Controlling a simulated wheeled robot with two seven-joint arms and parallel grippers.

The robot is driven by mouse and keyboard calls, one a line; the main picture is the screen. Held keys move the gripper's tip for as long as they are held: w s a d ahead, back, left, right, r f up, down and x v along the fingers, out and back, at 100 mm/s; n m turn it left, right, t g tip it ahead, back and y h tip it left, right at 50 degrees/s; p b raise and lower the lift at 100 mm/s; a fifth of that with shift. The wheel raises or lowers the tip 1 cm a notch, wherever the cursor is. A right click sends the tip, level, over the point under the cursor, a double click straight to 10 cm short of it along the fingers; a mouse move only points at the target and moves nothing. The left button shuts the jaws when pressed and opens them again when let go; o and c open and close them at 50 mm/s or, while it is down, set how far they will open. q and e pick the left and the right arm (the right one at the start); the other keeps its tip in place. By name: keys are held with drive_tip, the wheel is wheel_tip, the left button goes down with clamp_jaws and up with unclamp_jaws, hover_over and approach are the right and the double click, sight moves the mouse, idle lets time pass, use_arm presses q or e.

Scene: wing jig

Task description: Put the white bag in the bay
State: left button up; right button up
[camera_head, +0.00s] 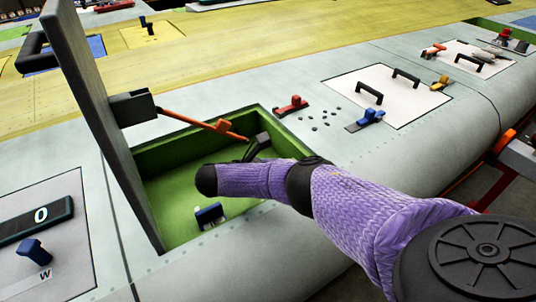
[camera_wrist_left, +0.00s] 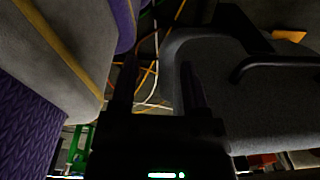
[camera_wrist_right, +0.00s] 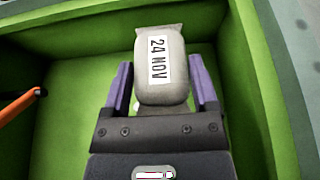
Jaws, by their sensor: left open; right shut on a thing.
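The white bag (camera_wrist_right: 165,96), greyish with a "24 NOV" label, is between the purple fingers of my right gripper (camera_wrist_right: 162,92), which is shut on it. The bag is inside the green-lined bay (camera_wrist_right: 70,105); I cannot tell whether it touches the floor. In the head view the open bay (camera_head: 165,205) lies under my right arm's purple sleeve, which hides most of the gripper. My left gripper (camera_wrist_left: 158,90) is open and empty, outside the head view.
A tall grey lid (camera_head: 95,110) stands open at the bay's left, with an orange rod (camera_head: 205,123) reaching over the bay. Right of the bay are a red clamp (camera_head: 292,106), loose dark bits and a white panel (camera_head: 385,95) with black handles. A grey panel (camera_wrist_left: 260,110) is beside my left gripper.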

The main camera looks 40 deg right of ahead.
wheel_tip(320, 180, down, 3)
drive_tip(key=shift+r+b, duration=0.1)
drive_tip(key=shift+b, duration=0.5)
drive_tip(key=shift+r, duration=0.15)
use_arm(q)
drive_tip(key=shift+d+f, duration=0.25)
drive_tip(key=shift+f, duration=0.35)
drive_tip(key=shift+d+f, duration=0.25)
drive_tip(key=shift+f, duration=0.3)
use_arm(e)
drive_tip(key=shift+f, duration=0.65)
drive_tip(key=o, duration=1.2)
drive_tip(key=shift+c, duration=0.2)
drive_tip(key=shift+r, duration=0.15)
drive_tip(key=shift+r+p, duration=0.35)
drive_tip(key=shift+r, duration=0.4)
drive_tip(key=v, duration=0.6)
drive_tip(key=shift+w+a+p, duration=0.1)
drive_tip(key=shift+a+p, duration=0.3)
drive_tip(key=shift+a, duration=0.25)
use_arm(q)
wheel_tip(320, 180, up, 2)
drive_tip(key=shift+w+a, duration=0.1)
drive_tip(key=shift+a, duration=0.05)
